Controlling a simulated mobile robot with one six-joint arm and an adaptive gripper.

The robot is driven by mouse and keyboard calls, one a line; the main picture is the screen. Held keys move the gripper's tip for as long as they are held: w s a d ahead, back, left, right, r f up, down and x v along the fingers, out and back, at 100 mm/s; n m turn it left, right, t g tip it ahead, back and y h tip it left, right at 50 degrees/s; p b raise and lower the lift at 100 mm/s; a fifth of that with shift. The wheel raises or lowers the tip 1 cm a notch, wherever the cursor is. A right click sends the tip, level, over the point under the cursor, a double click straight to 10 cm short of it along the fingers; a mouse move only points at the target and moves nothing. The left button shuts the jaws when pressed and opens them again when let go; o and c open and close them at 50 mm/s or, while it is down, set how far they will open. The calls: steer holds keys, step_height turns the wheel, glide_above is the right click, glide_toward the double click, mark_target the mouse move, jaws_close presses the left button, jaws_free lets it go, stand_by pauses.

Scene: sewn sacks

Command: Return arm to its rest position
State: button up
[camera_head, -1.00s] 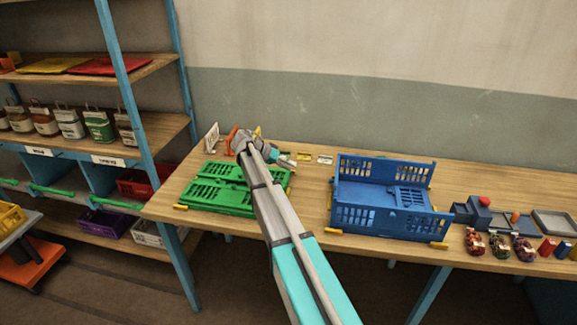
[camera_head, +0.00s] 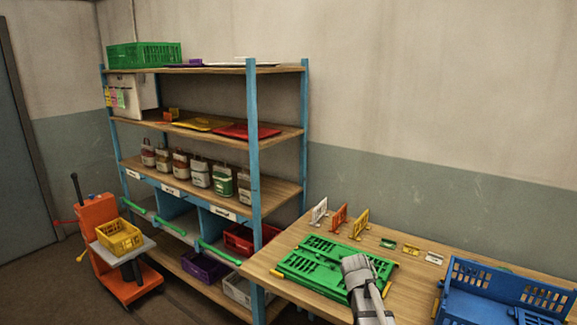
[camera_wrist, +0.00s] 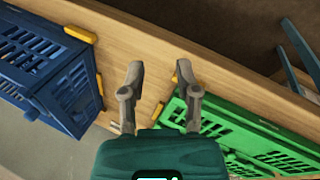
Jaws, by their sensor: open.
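My gripper (camera_wrist: 160,88) shows in the wrist view with its two fingers spread apart and nothing between them. It hangs above the wooden table (camera_wrist: 148,50), between the blue crate (camera_wrist: 25,60) on the left and the green crate (camera_wrist: 225,125) on the right. In the head view my grey arm reaches up from the bottom edge, and its upper end overlaps the right part of the flat green crate (camera_head: 318,262). The fingers are not distinguishable there. The blue crate (camera_head: 485,300) is cut off at the lower right.
A blue-framed shelf (camera_head: 253,150) with pots and trays stands left of the table. An orange cart (camera_head: 100,225) carries a yellow crate (camera_head: 118,236). Small upright racks (camera_head: 339,218) stand behind the green crate. Yellow blocks (camera_wrist: 80,34) sit beside the crates.

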steer(key=s+a+f+n+t+y, duration=0.1)
steer(key=s+a+n+y, duration=0.2)
steer(key=s+a, duration=0.4)
steer(key=s, duration=0.2)
steer(key=shift+s+y, duration=0.35)
steer(key=shift+y, duration=0.05)
